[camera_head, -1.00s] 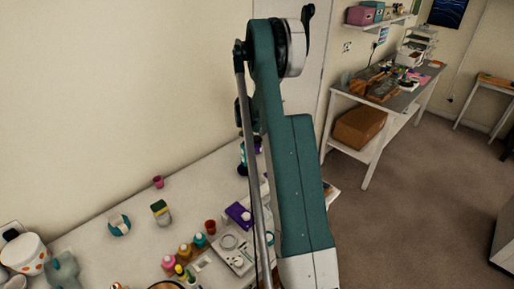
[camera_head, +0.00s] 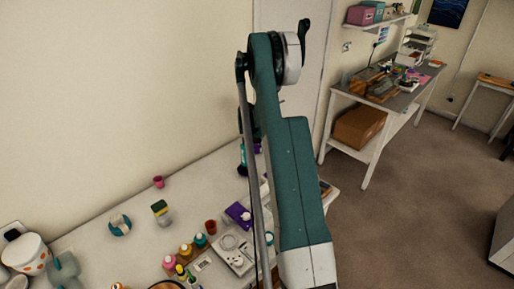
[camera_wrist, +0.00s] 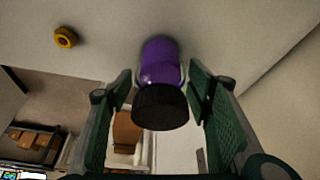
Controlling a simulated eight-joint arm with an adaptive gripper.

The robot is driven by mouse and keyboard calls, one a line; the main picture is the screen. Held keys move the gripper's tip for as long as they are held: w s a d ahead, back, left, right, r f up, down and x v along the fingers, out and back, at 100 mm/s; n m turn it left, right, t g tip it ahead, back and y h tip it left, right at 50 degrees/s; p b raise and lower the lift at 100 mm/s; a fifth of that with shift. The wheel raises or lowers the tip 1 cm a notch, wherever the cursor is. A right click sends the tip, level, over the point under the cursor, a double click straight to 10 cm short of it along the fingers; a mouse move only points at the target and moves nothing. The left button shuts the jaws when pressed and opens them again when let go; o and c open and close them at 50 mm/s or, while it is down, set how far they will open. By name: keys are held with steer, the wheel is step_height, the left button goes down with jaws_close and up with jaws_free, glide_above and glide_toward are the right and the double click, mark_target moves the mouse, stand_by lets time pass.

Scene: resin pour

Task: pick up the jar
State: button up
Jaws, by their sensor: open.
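The jar (camera_wrist: 160,58) has a purple body and a wide black lid; it shows in the wrist view between the two green fingers of my gripper (camera_wrist: 161,88). The fingers are open, one on each side of the jar. Bare gaps show beside the lid, and I cannot tell whether either finger touches the jar. In the head view my arm covers most of that area. A small dark purple patch shows just beside the arm, too small to name surely.
A yellow ring-shaped thing (camera_wrist: 65,37) lies left of the jar in the wrist view. In the head view, a purple box (camera_head: 238,214), small bottles (camera_head: 186,250) and a reddish-brown cup (camera_head: 210,227) stand on the white table (camera_head: 105,205). A pink cup (camera_head: 158,182) stands near the wall.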

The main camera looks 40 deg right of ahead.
stand_by(0.3)
steer(key=c, duration=1)
steer(key=shift+r, duration=0.15)
steer(key=shift+c, duration=0.2)
steer(key=shift+r+b, duration=0.4)
steer(key=shift+r, duration=4.5)
